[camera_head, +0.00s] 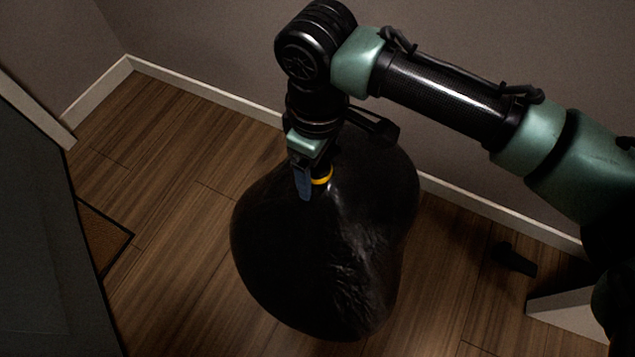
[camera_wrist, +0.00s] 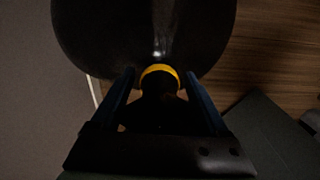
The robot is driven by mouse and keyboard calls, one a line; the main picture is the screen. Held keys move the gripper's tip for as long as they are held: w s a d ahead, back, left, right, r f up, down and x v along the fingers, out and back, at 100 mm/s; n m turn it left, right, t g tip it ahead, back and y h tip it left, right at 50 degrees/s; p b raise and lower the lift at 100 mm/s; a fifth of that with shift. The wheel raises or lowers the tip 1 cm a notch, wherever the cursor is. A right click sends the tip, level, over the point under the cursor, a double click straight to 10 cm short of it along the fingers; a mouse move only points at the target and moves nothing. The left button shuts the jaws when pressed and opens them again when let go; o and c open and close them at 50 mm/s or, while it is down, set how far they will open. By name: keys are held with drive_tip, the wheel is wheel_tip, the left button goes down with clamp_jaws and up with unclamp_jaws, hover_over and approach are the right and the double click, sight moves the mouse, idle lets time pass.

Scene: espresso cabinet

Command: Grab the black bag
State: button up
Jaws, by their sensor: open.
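The black bag (camera_head: 345,245) is a large, rounded, shiny sack on the wooden floor near the wall, with a yellow band (camera_head: 322,180) around its neck. My gripper (camera_head: 308,190) points down at the top of the bag, at the neck. In the wrist view the bag (camera_wrist: 110,35) fills the upper part. The yellow band (camera_wrist: 160,69) and dark neck lie between the two blue fingers of my gripper (camera_wrist: 160,88). The fingers are open, with small gaps visible beside the neck. The far side of the bag is hidden by its bulk and my arm.
A wall with a white baseboard (camera_head: 210,92) runs behind the bag. A dark grey panel (camera_head: 35,230) stands at the left, with a brown mat (camera_head: 103,238) beside it. A small dark object (camera_head: 515,259) lies at the right. Floor is clear left of the bag.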

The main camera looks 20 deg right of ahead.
clamp_jaws()
idle(1.1)
drive_tip(key=shift+r, duration=0.1)
